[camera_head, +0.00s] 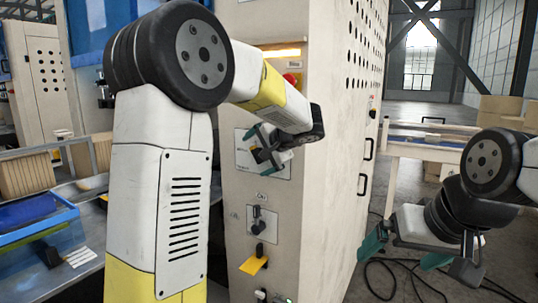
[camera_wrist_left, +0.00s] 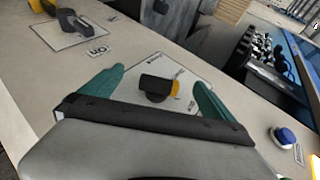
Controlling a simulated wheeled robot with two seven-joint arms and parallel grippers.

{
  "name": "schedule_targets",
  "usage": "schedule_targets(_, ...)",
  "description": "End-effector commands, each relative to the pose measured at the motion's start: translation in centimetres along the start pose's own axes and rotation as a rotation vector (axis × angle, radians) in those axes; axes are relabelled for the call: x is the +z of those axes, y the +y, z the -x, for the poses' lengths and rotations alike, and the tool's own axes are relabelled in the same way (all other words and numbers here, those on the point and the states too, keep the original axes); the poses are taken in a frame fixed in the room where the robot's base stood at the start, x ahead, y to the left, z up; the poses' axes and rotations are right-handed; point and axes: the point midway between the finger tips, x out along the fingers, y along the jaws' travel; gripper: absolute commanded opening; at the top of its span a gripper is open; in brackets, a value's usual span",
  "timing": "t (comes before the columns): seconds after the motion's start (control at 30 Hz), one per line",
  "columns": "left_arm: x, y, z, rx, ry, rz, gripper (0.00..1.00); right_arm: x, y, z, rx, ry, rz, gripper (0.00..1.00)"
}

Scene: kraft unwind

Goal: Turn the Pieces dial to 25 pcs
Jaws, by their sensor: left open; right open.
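The dial (camera_wrist_left: 155,88) is a black knob with an orange-yellow part, on a pale square plate (camera_wrist_left: 190,72) in the left wrist view. The plate's small lettering is too small to read surely, and I cannot tell the dial's setting. My left gripper (camera_wrist_left: 159,77) is open, its teal fingers on either side of the dial with gaps to it. In the head view my left gripper (camera_head: 268,150) is in front of the cabinet's plate (camera_head: 245,158) and hides most of the dial. My right gripper (camera_head: 412,255) is open and empty at the lower right, away from the cabinet.
The tall beige cabinet (camera_head: 335,190) carries a lower black switch (camera_head: 257,226), a yellow tab (camera_head: 254,262) and a red button (camera_head: 291,78). A blue button (camera_wrist_left: 283,137) sits near the dial. Cables (camera_head: 400,280) lie on the floor. A blue bin (camera_head: 35,225) stands left.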

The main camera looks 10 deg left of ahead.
Motion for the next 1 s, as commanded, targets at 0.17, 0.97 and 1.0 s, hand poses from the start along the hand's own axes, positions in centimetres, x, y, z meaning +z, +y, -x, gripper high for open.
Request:
schedule_targets(0.17, 1.0, -0.1, 0.5, 0.0, 0.001, 0.0, 1.0, 0.0, 0.0, 0.0, 0.0, 0.0, 0.0, 1.0)
schedule_targets(0.97, 4.8, 0.0, 2.0, 0.0, 0.001, 0.001, 1.0, 0.0, 0.0, 0.0, 0.0, 0.0, 0.0, 1.0)
schedule_targets(1.0, 4.9, 0.0, 2.0, 0.0, 0.001, 0.001, 1.0, 0.0, 0.0, 0.0, 0.0, 0.0, 0.0, 1.0)
